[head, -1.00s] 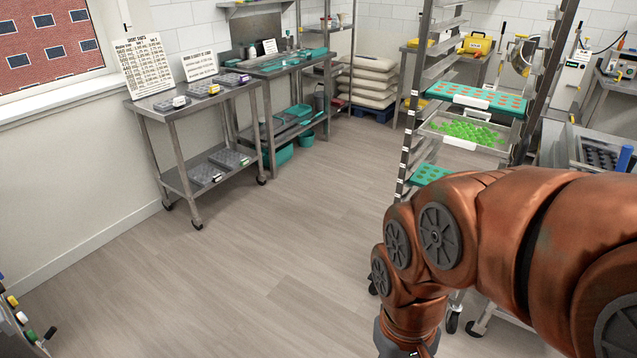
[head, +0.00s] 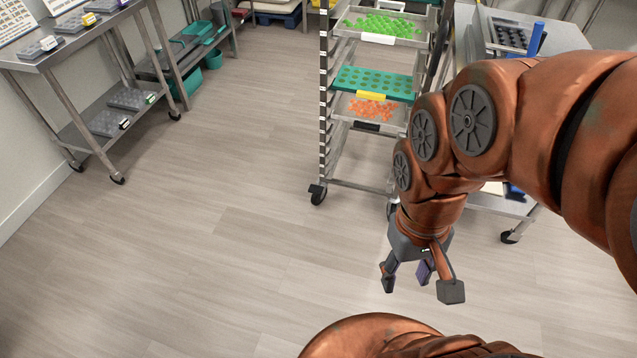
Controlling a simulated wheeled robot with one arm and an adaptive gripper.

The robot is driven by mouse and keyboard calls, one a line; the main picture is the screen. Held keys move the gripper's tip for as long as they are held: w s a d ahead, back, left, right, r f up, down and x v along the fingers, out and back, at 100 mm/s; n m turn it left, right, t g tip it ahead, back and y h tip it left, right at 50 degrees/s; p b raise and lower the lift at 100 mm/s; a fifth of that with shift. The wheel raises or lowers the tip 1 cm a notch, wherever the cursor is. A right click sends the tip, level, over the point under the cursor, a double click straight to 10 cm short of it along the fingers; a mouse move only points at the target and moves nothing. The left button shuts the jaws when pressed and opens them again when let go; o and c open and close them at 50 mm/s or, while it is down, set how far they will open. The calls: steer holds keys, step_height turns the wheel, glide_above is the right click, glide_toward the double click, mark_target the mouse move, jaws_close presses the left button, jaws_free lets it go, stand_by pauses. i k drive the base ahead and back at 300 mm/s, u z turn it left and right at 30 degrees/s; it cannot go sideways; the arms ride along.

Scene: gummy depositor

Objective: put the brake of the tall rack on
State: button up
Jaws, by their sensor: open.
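The tall rack (head: 325,110) stands right of centre in the head view, a metal frame with trays on its shelves. Its near left caster (head: 318,195) is black and rests on the floor, with a small dark tab at its side that may be the brake pedal. Another caster (head: 392,207) is partly hidden by my arm. Whether a brake is on cannot be told. My gripper (head: 418,285) is open and empty, pointing down over the floor, nearer to me than the rack and to the right of its near left caster.
The rack holds green gummies (head: 385,24), a teal mould tray (head: 375,82) and orange gummies (head: 368,108). A wheeled steel table (head: 490,205) stands close on the right. A steel cart (head: 95,150) with moulds is at the left. The floor (head: 200,260) between is clear.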

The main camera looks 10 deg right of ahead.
mark_target(316, 189)
steer(key=u, duration=0.45)
steer(key=i, duration=0.55)
steer(key=u, duration=0.8)
steer(key=i, duration=0.45)
steer(key=u, duration=0.15)
